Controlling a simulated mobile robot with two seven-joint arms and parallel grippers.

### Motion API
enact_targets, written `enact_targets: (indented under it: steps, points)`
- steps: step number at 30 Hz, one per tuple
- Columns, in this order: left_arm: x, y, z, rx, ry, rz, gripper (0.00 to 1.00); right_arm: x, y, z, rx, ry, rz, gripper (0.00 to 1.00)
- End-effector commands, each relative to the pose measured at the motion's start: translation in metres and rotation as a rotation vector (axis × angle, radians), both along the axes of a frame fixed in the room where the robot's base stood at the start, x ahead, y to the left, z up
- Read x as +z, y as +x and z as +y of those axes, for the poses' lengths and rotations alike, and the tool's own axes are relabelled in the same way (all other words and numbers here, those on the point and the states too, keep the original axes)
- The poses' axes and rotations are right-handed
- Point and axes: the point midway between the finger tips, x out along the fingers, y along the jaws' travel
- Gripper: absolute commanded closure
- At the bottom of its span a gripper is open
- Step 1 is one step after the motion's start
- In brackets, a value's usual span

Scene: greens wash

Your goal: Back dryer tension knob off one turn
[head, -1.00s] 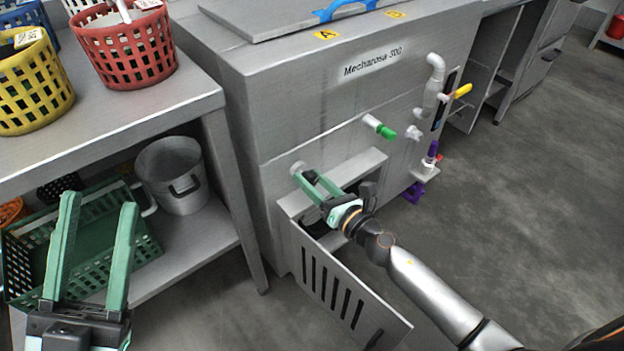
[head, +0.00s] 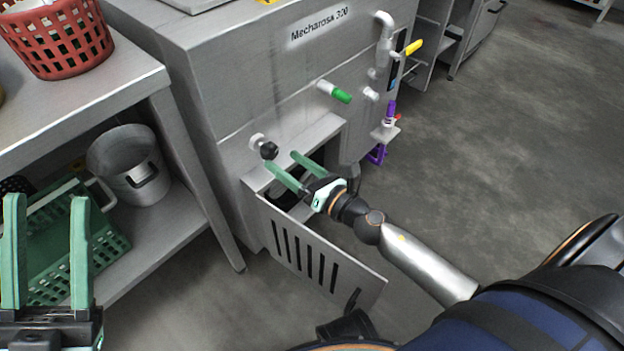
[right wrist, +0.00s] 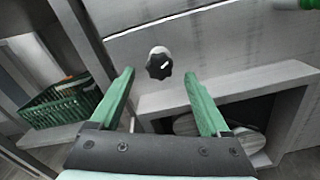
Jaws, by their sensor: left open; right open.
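The tension knob (head: 268,149) is a black lobed knob on a pale round base on the front of the steel machine (head: 250,90). In the right wrist view the knob (right wrist: 159,66) shows a white mark and sits ahead of the fingertips, between their lines. My right gripper (head: 281,158) is open and empty, just to the right of the knob and apart from it; it also shows in the right wrist view (right wrist: 160,82). My left gripper (head: 46,200) is open and empty at the lower left.
A slotted panel door (head: 350,277) hangs open below the knob, with an opening behind it. A green-tipped handle (head: 341,95), a yellow lever (head: 413,47) and purple valve handles (head: 377,154) jut from the front. A steel pot (head: 126,172) and green crate (head: 110,235) stand on the lower shelf.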

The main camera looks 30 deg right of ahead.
Motion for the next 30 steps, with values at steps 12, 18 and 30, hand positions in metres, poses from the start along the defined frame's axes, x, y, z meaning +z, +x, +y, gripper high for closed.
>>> enact_targets:
  steps: [12, 18, 30]
  points:
    - [-0.018, 0.001, -0.002, 0.003, 0.015, 0.007, 0.50, -0.002, -0.060, -0.022, -0.001, 0.003, 0.001, 0.20]
    - [-0.020, 0.001, -0.004, 0.002, 0.018, 0.007, 0.50, 0.000, -0.069, -0.025, 0.001, 0.000, 0.000, 0.20]
    - [-0.017, 0.001, -0.002, 0.009, 0.010, 0.009, 0.50, 0.001, -0.069, -0.026, 0.000, 0.025, 0.010, 0.20]
